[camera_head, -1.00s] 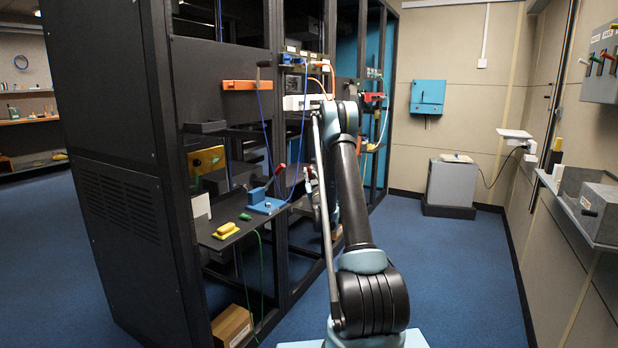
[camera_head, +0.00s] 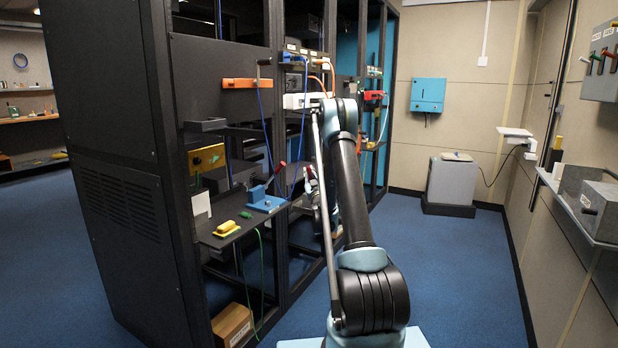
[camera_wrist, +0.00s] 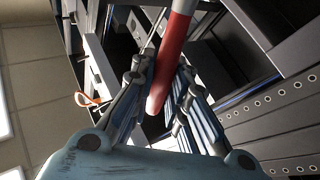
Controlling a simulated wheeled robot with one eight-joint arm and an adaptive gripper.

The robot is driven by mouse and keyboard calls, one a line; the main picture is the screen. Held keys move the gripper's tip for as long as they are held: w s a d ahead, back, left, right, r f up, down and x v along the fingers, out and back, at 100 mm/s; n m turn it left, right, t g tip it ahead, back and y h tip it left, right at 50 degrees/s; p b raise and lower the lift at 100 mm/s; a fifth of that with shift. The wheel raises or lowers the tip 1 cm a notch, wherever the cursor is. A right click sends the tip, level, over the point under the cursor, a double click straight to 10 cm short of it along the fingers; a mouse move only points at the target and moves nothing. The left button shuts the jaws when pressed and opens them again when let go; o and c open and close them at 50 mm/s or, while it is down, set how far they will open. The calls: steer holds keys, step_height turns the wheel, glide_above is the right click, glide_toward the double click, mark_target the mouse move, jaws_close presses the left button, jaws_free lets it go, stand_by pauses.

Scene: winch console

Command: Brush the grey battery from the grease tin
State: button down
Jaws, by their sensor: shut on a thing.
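In the wrist view a red rod-like handle (camera_wrist: 171,60) runs between the two fingers of my gripper (camera_wrist: 163,95), which are shut on it. Its far end runs out of the top of the picture, so I cannot tell whether it belongs to a brush. In the head view my gripper (camera_head: 312,187) is small and partly behind my arm, in front of the middle rack bay. I cannot make out the grey battery or the grease tin in either view.
A shelf of the black rack (camera_head: 140,100) holds a yellow-handled block (camera_head: 227,229), a small green piece (camera_head: 245,215) and a blue vise-like fixture (camera_head: 268,203). A cardboard box (camera_head: 232,325) sits low in the rack. Blue floor (camera_head: 460,270) is open to the right.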

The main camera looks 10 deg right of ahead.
steer(key=shift+s+a, duration=0.15)
steer(key=shift+s, duration=0.25)
steer(key=shift+w, duration=0.1)
steer(key=shift+w+d, duration=0.6)
steer(key=shift+w, duration=0.2)
steer(key=shift+w+d, duration=0.1)
steer(key=shift+w, duration=0.05)
steer(key=shift+w+d, duration=0.45)
steer(key=shift+w, duration=0.25)
steer(key=shift+s+a, duration=0.1)
